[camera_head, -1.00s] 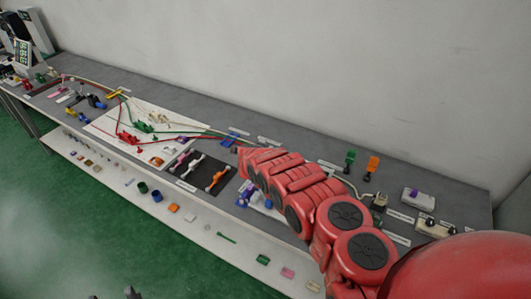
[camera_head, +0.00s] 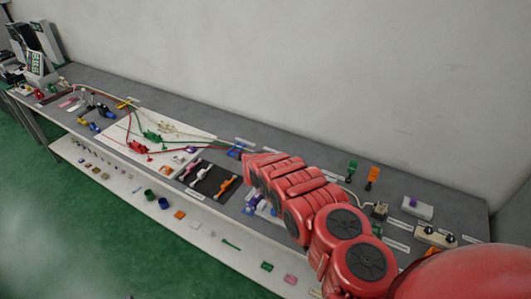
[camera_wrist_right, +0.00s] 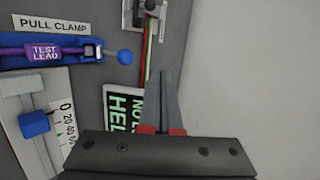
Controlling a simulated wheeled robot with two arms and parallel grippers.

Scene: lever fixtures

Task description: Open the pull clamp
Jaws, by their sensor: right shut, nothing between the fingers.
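The pull clamp (camera_wrist_right: 84,50) is at the upper left of the right wrist view, below its "PULL CLAMP" label (camera_wrist_right: 53,25). It has a blue base, a purple part marked "TEST LEAD" (camera_wrist_right: 44,53) and a lever ending in a blue ball knob (camera_wrist_right: 124,57). My right gripper (camera_wrist_right: 162,76) is shut and empty, with its thin fingers pointing up the picture, below and right of the knob and apart from it in the picture. In the head view my red right arm hides this gripper, and I cannot single out the clamp. My left gripper is not in view.
In the wrist view, a slider with a blue knob (camera_wrist_right: 35,123), a black-and-green sign (camera_wrist_right: 124,106) and a metal fixture (camera_wrist_right: 144,14) surround the clamp. In the head view, the long grey bench (camera_head: 300,154) holds several fixtures and cables along a bare wall (camera_head: 330,70).

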